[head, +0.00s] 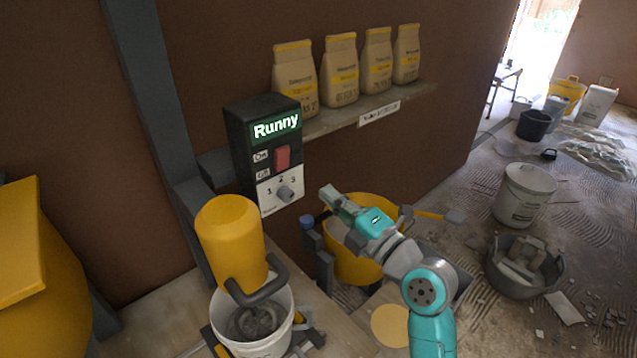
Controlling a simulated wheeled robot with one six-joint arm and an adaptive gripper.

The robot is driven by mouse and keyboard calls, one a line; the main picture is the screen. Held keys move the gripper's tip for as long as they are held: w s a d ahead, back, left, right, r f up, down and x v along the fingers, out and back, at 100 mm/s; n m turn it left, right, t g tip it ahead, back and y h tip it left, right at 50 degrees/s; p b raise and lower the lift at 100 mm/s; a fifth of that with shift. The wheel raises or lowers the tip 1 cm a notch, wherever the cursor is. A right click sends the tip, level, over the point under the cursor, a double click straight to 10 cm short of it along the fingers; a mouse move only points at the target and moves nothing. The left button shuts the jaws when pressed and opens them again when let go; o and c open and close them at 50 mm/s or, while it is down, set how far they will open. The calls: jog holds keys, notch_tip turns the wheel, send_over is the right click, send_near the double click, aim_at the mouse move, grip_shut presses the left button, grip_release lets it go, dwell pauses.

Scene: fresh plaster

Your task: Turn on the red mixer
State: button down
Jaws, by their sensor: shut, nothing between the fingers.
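The mixer (230,235) in the head view is yellow, not red, with its grey paddle in a white bucket (268,349) of grey mix. A black control box (245,150) stands behind it, with a lit green display (276,126) reading "Runny". Below the display is a red rocker switch (283,157) beside On and Off labels; its position is too small to tell. A grey knob (286,193) sits under the numbers 1, 2 and 3. My gripper (329,194) is shut and empty, to the right of the knob and apart from the box.
Several paper bags (341,72) stand on a shelf (350,119) right of the box. A yellow tub (352,262) is below my arm. A grey post (150,90) rises left of the box. Buckets and rubble lie on the floor at right.

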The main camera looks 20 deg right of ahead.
aim_at(283, 154)
jog(key=x, duration=1.2)
jog(key=shift+w+a, duration=0.15)
jog(key=shift+w, duration=0.2)
jog(key=shift+r, duration=0.1)
